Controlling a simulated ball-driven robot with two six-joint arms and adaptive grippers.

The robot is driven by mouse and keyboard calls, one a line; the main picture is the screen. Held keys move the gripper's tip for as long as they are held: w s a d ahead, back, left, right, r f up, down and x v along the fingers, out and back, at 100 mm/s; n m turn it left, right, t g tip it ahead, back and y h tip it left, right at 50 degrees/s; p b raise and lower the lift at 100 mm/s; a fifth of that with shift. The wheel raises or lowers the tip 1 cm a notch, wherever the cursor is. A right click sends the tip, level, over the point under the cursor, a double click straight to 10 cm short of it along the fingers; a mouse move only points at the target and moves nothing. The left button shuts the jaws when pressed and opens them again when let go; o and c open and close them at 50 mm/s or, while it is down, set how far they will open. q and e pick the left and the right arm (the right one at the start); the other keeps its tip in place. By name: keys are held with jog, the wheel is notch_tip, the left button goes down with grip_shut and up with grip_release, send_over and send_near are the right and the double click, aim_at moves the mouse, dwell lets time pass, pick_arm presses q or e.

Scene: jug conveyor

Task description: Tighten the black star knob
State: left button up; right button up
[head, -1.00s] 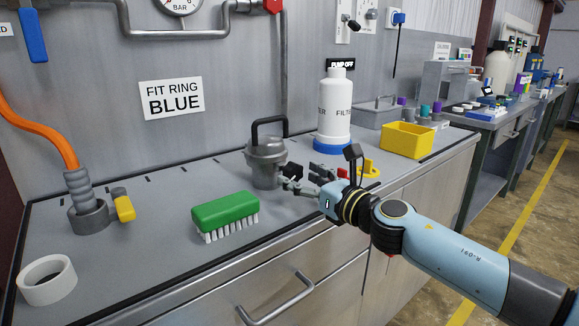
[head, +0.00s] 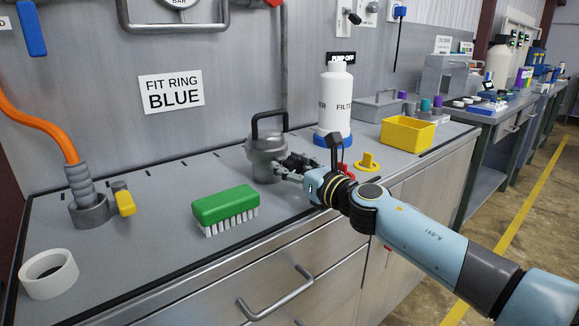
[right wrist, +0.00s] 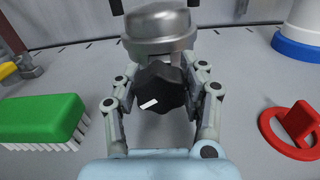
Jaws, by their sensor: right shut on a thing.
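The black star knob (right wrist: 163,88) sits low on the front of the metal jug (right wrist: 160,35), with a white mark on its face. My right gripper (right wrist: 166,82) is shut on it, one finger on each side. In the head view my right gripper (head: 290,168) reaches the jug (head: 266,155) from the right, and the fingers largely hide the knob. My left gripper is in neither view.
A green brush (head: 225,206) lies front left of the jug. A yellow bin (head: 407,134) stands farther right.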

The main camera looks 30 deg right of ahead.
jog(key=shift+c, duration=1.1)
jog(key=shift+f, duration=0.1)
